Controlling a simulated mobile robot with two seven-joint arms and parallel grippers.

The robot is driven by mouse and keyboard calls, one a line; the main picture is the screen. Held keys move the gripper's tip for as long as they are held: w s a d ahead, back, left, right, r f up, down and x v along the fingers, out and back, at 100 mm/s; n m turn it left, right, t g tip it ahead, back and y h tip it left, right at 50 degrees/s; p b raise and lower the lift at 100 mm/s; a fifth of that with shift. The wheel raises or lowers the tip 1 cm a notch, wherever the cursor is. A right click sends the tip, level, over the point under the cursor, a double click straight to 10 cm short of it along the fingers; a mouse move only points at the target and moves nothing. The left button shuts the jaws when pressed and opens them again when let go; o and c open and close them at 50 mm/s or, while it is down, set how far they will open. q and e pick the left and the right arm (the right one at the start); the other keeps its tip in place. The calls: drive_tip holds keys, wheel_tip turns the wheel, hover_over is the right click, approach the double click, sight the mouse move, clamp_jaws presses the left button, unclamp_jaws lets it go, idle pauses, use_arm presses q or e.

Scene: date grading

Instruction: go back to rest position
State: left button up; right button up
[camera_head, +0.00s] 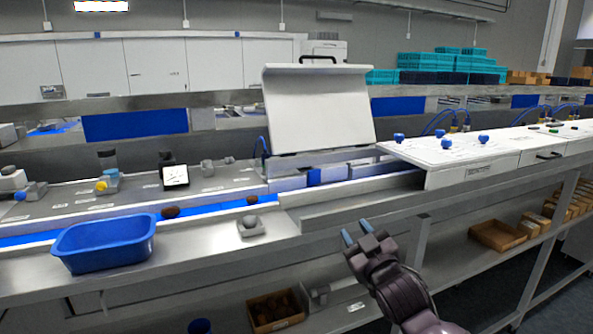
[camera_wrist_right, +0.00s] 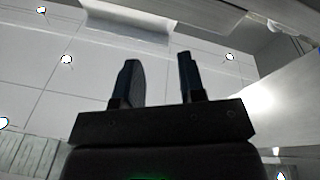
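My right gripper (camera_head: 356,236) is in front of the steel bench at the lower middle right of the head view. Its blue-tipped fingers point up and away, and it touches nothing that I can see. In the right wrist view its two dark fingers (camera_wrist_right: 157,80) stand apart with nothing between them, and the ceiling and lamps show behind. My left gripper is not in the head view. Two dark dates lie on the blue belt: one date (camera_head: 170,212) near the blue tub, one date (camera_head: 252,199) further right.
A blue tub (camera_head: 105,243) stands on the bench at the left. A small grey block (camera_head: 251,228) sits near the bench edge. A white hood (camera_head: 318,105) rises over the line. The lower shelf holds a cardboard box (camera_head: 275,311). The floor shows at the lower right.

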drive_tip(key=s+d+f+m+g+h, duration=0.2)
drive_tip(key=s+d+f, duration=0.3)
drive_tip(key=s+f, duration=0.6)
drive_tip(key=s+d+f+m+g+h, duration=0.2)
drive_tip(key=s+d+f, duration=0.3)
drive_tip(key=s+f, duration=0.6)
drive_tip(key=s+d+f+m+g+h+b, duration=0.1)
drive_tip(key=s+d+f, duration=0.4)
drive_tip(key=s+f, duration=0.6)
drive_tip(key=f+m+g+h, duration=0.1)
drive_tip(key=f+m+g, duration=0.1)
drive_tip(key=shift+m+h, duration=0.3)
drive_tip(key=shift+h, duration=0.1)
